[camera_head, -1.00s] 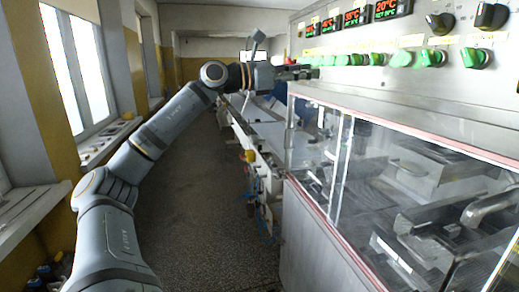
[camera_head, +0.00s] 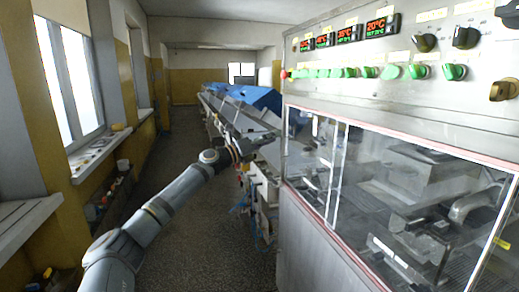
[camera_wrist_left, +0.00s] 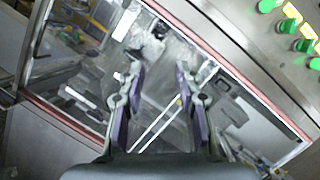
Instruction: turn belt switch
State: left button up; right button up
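The control panel (camera_head: 400,80) on the right carries a row of green switches (camera_head: 391,72), dark knobs (camera_head: 466,37) and a brass-coloured knob (camera_head: 504,89) at the right edge. I cannot tell from the frames which one is the belt switch. My left gripper (camera_head: 248,147) is below and left of the panel, apart from the switches, beside the glass case. In the left wrist view my left gripper (camera_wrist_left: 155,88) is open and empty, its fingers spread before the glass. Green switches (camera_wrist_left: 288,25) also show there at the upper right. My right gripper is not in view.
The glass-fronted machine case (camera_head: 330,125) with a red-edged top stands under the panel. A long conveyor line (camera_head: 225,112) with blue covers runs away behind my gripper. Windows and sills (camera_head: 95,150) line the left wall. The aisle floor (camera_head: 200,235) is clear.

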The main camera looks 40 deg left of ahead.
pick_arm(q)
jog(key=f, duration=0.1)
jog(key=a+f+n, duration=0.1)
jog(key=f+n+y, duration=0.1)
jog(key=shift+s+a+f, duration=0.15)
jog(key=shift+a+f, duration=0.05)
jog(key=shift+a, duration=0.15)
